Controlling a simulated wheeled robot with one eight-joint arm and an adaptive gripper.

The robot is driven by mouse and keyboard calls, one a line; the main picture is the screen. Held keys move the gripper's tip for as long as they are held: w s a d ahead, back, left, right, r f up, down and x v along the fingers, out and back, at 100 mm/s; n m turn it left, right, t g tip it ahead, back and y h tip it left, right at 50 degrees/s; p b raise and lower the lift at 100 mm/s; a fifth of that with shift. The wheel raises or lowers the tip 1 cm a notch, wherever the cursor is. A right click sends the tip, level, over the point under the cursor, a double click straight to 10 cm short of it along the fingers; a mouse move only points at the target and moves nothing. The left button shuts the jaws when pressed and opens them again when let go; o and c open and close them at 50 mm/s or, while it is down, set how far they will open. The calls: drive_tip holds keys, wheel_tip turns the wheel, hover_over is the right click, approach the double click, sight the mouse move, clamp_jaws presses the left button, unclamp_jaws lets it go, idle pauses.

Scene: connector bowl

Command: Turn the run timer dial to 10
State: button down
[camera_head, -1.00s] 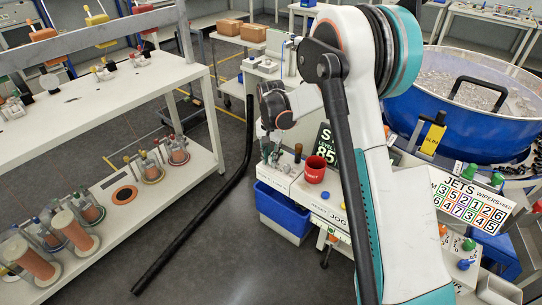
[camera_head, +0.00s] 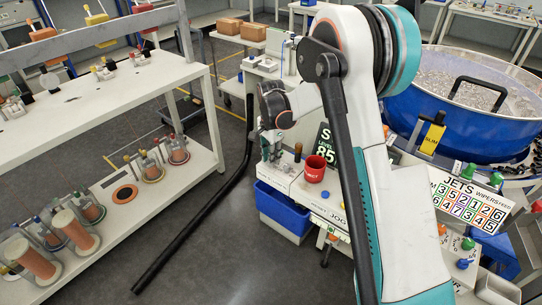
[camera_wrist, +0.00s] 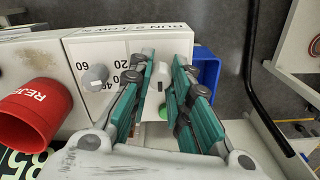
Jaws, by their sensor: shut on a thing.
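My gripper (camera_wrist: 163,72) points down over a white panel (camera_wrist: 78,50) in the wrist view, its teal fingers close together. A pale knob (camera_wrist: 163,78) stands between the fingers, and they appear to close on it from both sides. The fingers hide much of its scale, so I cannot read its setting. Black numbers 20, 40 and 60 show on the panel left of the fingers, beside a separate grey knob (camera_wrist: 95,74). In the head view my gripper (camera_head: 271,155) is at the left end of the white control bench (camera_head: 292,184).
A red cup (camera_head: 315,168) stands on the bench; it also shows in the wrist view (camera_wrist: 36,110). A blue bin (camera_head: 283,208) is below the bench. A green part (camera_wrist: 162,111) is under my fingers. A black tube (camera_head: 195,215) runs along the floor at left.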

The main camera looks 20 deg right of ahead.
drive_tip(key=c, duration=1.5)
unclamp_jaws()
drive_tip(key=shift+o, duration=0.2)
wheel_tip(320, 180, up, 12)
